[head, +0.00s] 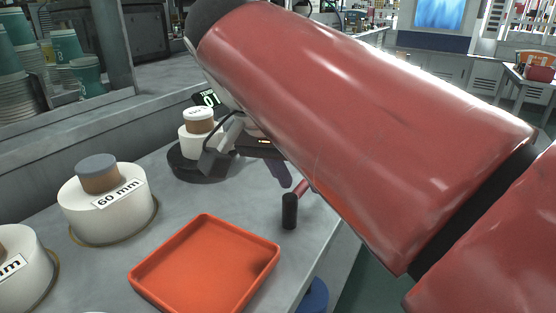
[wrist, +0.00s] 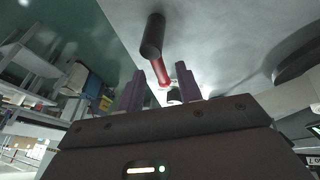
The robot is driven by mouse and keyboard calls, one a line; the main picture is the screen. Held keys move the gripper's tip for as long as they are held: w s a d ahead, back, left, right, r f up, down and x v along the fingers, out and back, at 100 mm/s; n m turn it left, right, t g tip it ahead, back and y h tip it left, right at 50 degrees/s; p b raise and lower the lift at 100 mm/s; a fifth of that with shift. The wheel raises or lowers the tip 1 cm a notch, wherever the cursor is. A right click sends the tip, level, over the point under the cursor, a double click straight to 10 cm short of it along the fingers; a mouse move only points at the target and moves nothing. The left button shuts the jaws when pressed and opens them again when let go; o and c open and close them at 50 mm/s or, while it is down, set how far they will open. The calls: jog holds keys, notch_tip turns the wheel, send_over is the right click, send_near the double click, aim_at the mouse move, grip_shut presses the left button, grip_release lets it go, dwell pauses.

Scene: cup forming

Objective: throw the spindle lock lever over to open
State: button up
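The spindle lock lever has a black grip (head: 289,211) and a red arm (head: 302,188), near the bench's right edge in the head view. In the wrist view the black grip (wrist: 153,37) is beyond my fingertips, and the red arm (wrist: 162,72) appears between them. My gripper (head: 282,178) is open, its dark purple fingers just behind the lever; part of it is hidden by my red arm. The wrist view shows a gap between the fingers of my gripper (wrist: 160,70), with no visible contact. I cannot tell their exact depth relative to the lever.
An orange tray (head: 205,262) lies in front left of the lever. A white former labelled 60 mm (head: 105,205) stands left. A dark round base (head: 200,170) carries another white form (head: 198,138), with a green-lit display (head: 207,98) behind. The bench edge drops off at right.

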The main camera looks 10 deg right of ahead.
jog(key=shift+r, duration=0.1)
jog(key=v, duration=0.7)
jog(key=shift+a+r+p, duration=0.2)
jog(key=shift+r+p, duration=0.1)
jog(key=shift+p, duration=0.05)
jog(key=shift+s, duration=0.1)
